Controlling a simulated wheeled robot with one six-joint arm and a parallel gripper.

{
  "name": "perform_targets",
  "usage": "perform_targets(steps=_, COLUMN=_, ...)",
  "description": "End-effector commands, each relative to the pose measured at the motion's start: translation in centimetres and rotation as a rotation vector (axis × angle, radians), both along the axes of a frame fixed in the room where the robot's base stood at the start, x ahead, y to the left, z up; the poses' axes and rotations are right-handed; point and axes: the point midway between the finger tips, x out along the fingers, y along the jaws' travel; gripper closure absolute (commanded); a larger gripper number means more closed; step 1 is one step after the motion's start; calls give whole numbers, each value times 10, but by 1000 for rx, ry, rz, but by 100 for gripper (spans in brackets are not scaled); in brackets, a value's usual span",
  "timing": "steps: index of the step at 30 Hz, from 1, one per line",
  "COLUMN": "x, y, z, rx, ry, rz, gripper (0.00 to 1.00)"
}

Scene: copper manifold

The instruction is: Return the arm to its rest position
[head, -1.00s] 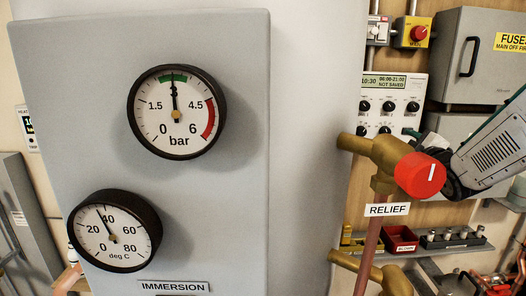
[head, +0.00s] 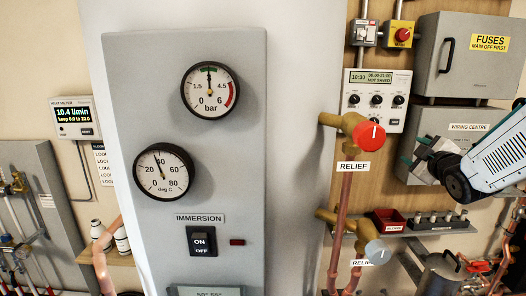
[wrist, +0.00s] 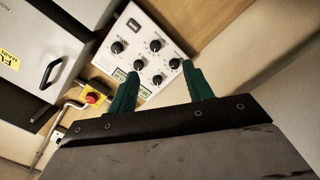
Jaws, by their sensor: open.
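My gripper (wrist: 160,92) shows in the wrist view with two green fingers spread apart and nothing between them. Beyond the fingers is the white control panel with black knobs (wrist: 138,47). Whether the fingers touch the box behind cannot be told.
The grey gauge panel (head: 120,150) stands at centre left with its bar gauge (head: 210,92) and temperature gauge (head: 163,172). A lower valve with a grey knob (head: 377,252) sits on copper pipes. A red tray (head: 390,221) is on the shelf. The fuse box (head: 460,60) is upper right.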

Motion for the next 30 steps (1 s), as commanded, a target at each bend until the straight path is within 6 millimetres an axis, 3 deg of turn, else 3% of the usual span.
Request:
perform_targets(steps=8, x=-13, y=-15, z=-42, rx=114, ry=185, rz=-113, gripper=49)
perform_targets(steps=14, x=-45, y=-25, z=-75, rx=242, ry=374, rz=-253, gripper=49)
perform_targets(steps=17, x=-72, y=-22, z=-89, rx=328, ry=492, rz=-345, gripper=49)
perform_targets(steps=23, x=-168, y=13, z=-108, rx=548, ry=797, rz=-588, gripper=49)
perform_targets(steps=30, x=-314, y=96, z=-97, rx=762, ry=1160, rz=-812, gripper=49)
